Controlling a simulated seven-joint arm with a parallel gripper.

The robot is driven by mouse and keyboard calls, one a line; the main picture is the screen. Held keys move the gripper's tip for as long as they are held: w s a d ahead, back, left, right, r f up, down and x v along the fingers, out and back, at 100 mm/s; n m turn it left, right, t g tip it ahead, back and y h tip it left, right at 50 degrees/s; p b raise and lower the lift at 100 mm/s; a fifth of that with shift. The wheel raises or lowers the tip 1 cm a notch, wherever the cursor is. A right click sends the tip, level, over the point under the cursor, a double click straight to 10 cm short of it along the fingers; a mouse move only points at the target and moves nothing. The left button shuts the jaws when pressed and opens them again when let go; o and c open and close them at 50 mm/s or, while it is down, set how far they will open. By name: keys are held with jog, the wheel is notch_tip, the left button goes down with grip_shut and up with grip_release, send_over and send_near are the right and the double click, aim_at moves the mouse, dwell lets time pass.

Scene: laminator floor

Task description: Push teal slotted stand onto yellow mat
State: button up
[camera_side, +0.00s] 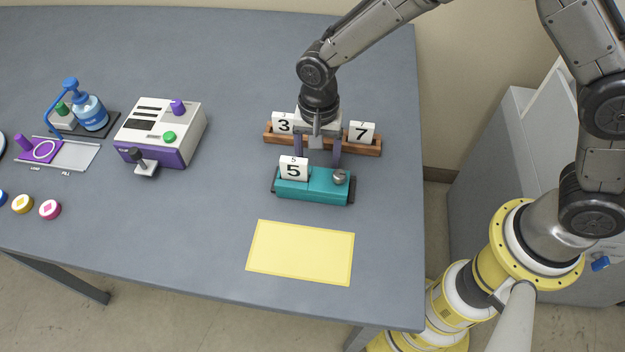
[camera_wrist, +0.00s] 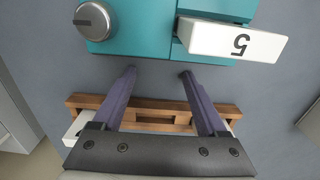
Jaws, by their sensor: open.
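The teal slotted stand (camera_side: 315,188) sits on the grey table, behind the yellow mat (camera_side: 300,252) and apart from it. A white block marked 5 (camera_side: 293,169) stands in its slot at the left, and a grey knob (camera_side: 339,177) is on its right. My gripper (camera_side: 321,165) is open and pointed down just behind the stand, on the side away from the mat. In the wrist view my two purple fingers (camera_wrist: 158,72) are spread with nothing between them, close to the teal stand (camera_wrist: 140,30). I cannot tell whether they touch it.
A wooden rack (camera_side: 345,145) with white blocks marked 3 (camera_side: 283,122) and 7 (camera_side: 361,131) stands behind my gripper. A white and purple machine (camera_side: 165,130) is at the left. The table between stand and mat is clear. The table's right edge is near.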

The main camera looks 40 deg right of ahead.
aim_at(312, 184)
jog(key=shift+r, duration=0.7)
jog(key=shift+s, duration=0.1)
dwell(0.5)
jog(key=shift+s+a, duration=0.8)
jog(key=shift+a, duration=0.05)
jog(key=shift+s+a, duration=0.1)
jog(key=shift+s+a, duration=0.8)
jog(key=shift+s+a, duration=0.15)
jog(key=shift+s+a, duration=0.75)
dwell(0.5)
jog(key=shift+s+a, duration=0.85)
jog(key=shift+a, duration=0.05)
